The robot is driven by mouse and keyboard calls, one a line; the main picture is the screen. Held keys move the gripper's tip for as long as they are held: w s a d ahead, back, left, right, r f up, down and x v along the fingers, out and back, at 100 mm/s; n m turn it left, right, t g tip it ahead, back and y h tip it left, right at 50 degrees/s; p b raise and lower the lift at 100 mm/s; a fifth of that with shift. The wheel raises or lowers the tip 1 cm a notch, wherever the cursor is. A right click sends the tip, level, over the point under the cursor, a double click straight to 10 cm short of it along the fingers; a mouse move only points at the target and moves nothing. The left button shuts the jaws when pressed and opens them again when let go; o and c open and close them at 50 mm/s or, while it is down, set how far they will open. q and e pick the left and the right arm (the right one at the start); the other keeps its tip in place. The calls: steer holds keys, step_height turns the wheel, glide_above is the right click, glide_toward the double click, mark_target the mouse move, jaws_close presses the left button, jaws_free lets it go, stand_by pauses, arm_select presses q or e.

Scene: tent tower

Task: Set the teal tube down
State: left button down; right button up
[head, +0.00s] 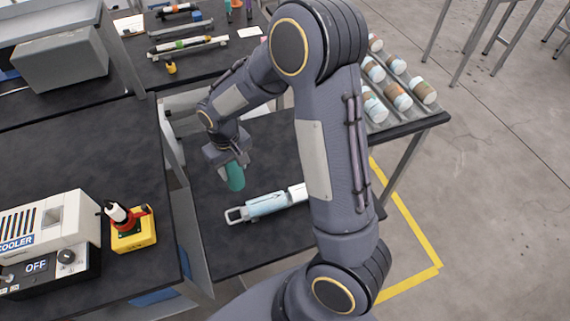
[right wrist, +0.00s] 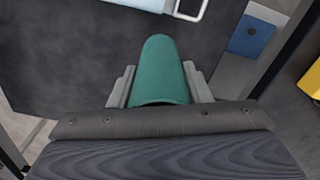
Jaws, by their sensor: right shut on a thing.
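The teal tube (head: 235,177) is held in my right gripper (head: 230,163) above the dark table in the head view. In the right wrist view the tube (right wrist: 162,72) sits between the two grey fingers of the gripper (right wrist: 160,88), which are closed on its sides. The tube's far end sticks out past the fingers. Its near end is hidden by the gripper body. I cannot tell exactly how high it is above the table. My left gripper is not in view.
A light-blue and white handled device (head: 266,204) lies on the dark table (head: 235,255) in front of the tube. A rack of several capped jars (head: 397,97) stands at the right. A cooler (head: 50,235) and a yellow-based tool (head: 132,230) stand on the left bench.

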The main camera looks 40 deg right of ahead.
steer(key=n+b, duration=0.2)
steer(key=w+d+n+b, duration=0.1)
steer(key=n+b, duration=0.1)
steer(key=n, duration=0.1)
steer(key=f+n+b, duration=0.1)
steer(key=n+b, duration=0.1)
steer(key=shift+w+d+f+n, duration=0.15)
steer(key=shift+d+n, duration=0.1)
steer(key=shift+n, duration=0.15)
steer(key=d+r+n+b, duration=0.3)
steer(key=d+r+n, duration=0.25)
steer(key=n, duration=0.95)
steer(key=d+f+p, duration=0.1)
steer(key=d+f, duration=0.3)
steer(key=w+d+f, duration=0.1)
steer(key=d+f, duration=0.3)
steer(key=d+f+p, duration=0.1)
steer(key=d+f, duration=0.3)
steer(key=d, duration=0.1)
steer(key=shift+w+f+p, duration=0.15)
steer(key=shift+f+p, duration=0.1)
steer(key=shift+p, duration=0.05)
steer(key=shift+f, duration=0.2)
steer(key=o, duration=1.2)
steer(key=shift+c, duration=0.2)
